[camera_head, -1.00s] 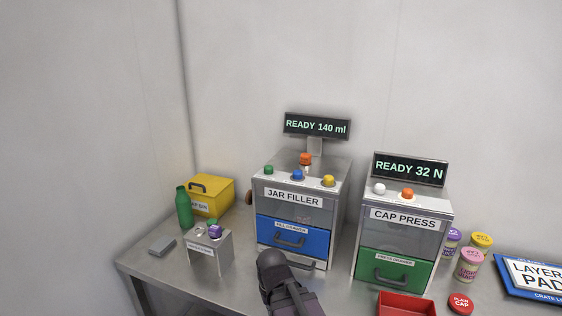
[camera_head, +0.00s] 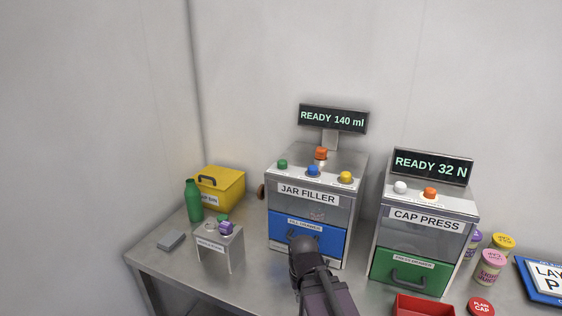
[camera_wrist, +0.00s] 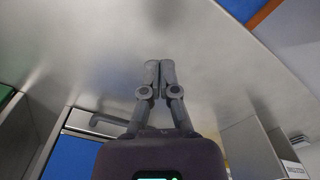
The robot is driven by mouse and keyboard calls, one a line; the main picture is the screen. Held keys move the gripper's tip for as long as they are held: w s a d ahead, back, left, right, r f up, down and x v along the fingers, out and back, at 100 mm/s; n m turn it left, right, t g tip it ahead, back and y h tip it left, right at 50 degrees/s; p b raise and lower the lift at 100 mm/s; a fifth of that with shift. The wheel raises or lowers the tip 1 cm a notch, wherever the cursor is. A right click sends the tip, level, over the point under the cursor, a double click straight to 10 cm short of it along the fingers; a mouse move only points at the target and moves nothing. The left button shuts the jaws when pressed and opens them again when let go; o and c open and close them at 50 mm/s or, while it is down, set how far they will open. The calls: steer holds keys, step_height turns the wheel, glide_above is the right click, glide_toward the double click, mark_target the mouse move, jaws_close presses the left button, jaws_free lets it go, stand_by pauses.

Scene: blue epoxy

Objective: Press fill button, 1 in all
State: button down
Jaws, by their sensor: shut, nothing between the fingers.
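The jar filler (camera_head: 342,215) stands on the bench with a sign reading "READY 140 ml" (camera_head: 333,119). Its top panel carries a green button (camera_head: 282,164), a blue button (camera_head: 313,171) and a yellow button (camera_head: 346,177). An orange-topped part (camera_head: 321,153) stands behind them. The button lettering is too small to read. My gripper (camera_wrist: 159,66) is shut and empty in the wrist view. In the head view its dark end is in front of the blue drawer (camera_head: 335,240), below the buttons, hiding part of the drawer; I cannot tell whether it touches.
The cap press (camera_head: 425,240) stands to the right, with a white and an orange button. A red tray (camera_head: 424,306), a red cap (camera_head: 480,307) and several jars are near it. At left are a small stand (camera_head: 235,246), a green bottle (camera_head: 193,200) and a yellow bin (camera_head: 222,188).

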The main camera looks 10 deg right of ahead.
steer(key=w+r+t+y+p, duration=0.2)
steer(key=w+r+p, duration=0.6)
steer(key=r+p, duration=0.15)
steer(key=w+r+t+y+p, duration=0.1)
steer(key=w+r+t+p, duration=0.1)
steer(key=w+r+p, duration=0.8)
step_height(320, 180, up, 21)
steer(key=m+t+y+p, duration=0.2)
steer(key=m+t+p, duration=0.15)
steer(key=p, duration=1.25)
glide_above(283, 161)
steer(key=shift+s+r+n+b, duration=0.1)
steer(key=shift+r+n+b, duration=0.15)
steer(key=shift+n, duration=0.2)
steer(key=shift+f, duration=0.15)
step_height(283, 161, down, 9)
steer(key=b, duration=0.9)
steer(key=shift+f+b, duration=0.3)
steer(key=shift+b, duration=0.1)
